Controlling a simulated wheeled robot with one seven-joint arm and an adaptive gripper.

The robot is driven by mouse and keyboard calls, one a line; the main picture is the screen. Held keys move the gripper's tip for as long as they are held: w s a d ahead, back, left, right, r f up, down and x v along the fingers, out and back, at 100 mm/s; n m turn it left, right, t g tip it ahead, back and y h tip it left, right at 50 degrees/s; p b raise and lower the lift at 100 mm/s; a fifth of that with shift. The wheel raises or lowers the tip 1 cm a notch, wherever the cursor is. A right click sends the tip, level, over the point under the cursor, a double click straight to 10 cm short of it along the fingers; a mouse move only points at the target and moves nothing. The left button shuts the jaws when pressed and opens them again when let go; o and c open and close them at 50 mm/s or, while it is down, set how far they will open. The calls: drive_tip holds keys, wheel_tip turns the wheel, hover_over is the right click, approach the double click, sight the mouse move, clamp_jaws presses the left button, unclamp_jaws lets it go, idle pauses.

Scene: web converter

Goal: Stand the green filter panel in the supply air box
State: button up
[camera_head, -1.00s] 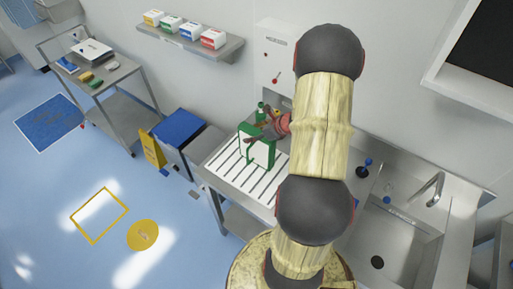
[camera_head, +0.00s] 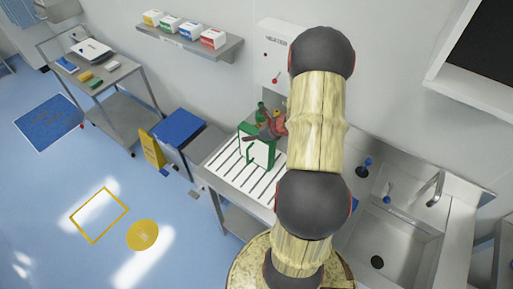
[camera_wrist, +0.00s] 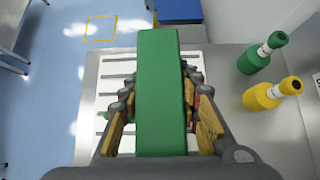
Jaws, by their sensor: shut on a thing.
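The green filter panel (camera_head: 257,152) shows in the head view as a green frame with a pale face, upright over the slatted white-and-grey counter top. My gripper (camera_head: 266,128) is at its upper edge, shut on it. In the wrist view the panel (camera_wrist: 160,105) is a long green edge between my fingers, one on each side. I cannot tell whether its lower edge touches the slats. A pale wall box (camera_head: 276,55) with a small label and a red lever is behind the counter; I cannot tell if it is the supply air box.
A green bottle (camera_wrist: 263,52) and a yellow bottle (camera_wrist: 272,93) stand right of the panel in the wrist view. The sink (camera_head: 385,235) is to the right. A blue-lidded bin (camera_head: 178,127) and a yellow floor sign (camera_head: 152,149) are to the left. My arm hides part of the counter.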

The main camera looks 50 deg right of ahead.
clamp_jaws()
drive_tip(key=shift+r, duration=0.15)
idle(0.4)
